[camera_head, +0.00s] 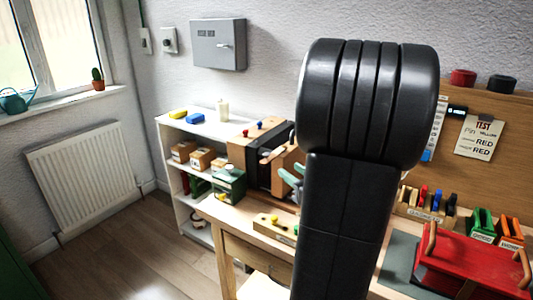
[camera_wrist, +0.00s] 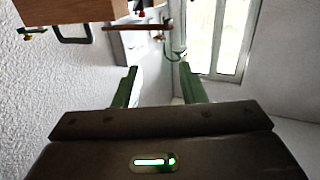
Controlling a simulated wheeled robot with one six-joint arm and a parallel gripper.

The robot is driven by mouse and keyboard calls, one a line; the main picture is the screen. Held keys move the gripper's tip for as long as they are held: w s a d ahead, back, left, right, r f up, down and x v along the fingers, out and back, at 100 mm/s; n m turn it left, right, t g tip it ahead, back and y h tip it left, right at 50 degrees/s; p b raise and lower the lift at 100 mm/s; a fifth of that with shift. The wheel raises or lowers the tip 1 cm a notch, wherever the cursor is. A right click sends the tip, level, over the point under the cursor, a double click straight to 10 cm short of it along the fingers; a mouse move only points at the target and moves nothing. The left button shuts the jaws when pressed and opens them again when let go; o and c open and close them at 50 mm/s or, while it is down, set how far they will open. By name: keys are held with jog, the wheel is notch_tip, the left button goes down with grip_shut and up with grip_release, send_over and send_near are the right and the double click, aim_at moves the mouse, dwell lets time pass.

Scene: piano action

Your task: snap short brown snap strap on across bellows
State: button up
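The bellows (camera_head: 265,158), a dark body between wooden ends, stands on the bench left of my arm in the head view. Part of it is hidden behind my arm. My gripper (camera_wrist: 158,82) has two green fingers standing apart with nothing between them. Its pale green fingers (camera_head: 290,182) also show in front of the bellows in the head view, partly hidden by my arm. In the wrist view a thin reddish-brown bar or strap (camera_wrist: 138,26) lies at the top, beyond the fingers and apart from them. I cannot tell whether it is the short brown snap strap.
A wooden block (camera_wrist: 60,10) with a black handle fills the wrist view's top left. In the head view a green box (camera_head: 229,184) and a wooden strip (camera_head: 272,228) sit near the bellows. A red case (camera_head: 470,262) stands at right. Floor at left is clear.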

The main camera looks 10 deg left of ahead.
aim_at(268, 155)
jog(key=p+x, duration=0.1)
jog(key=x, duration=1.1)
jog(key=shift+w+a, duration=0.25)
grip_shut()
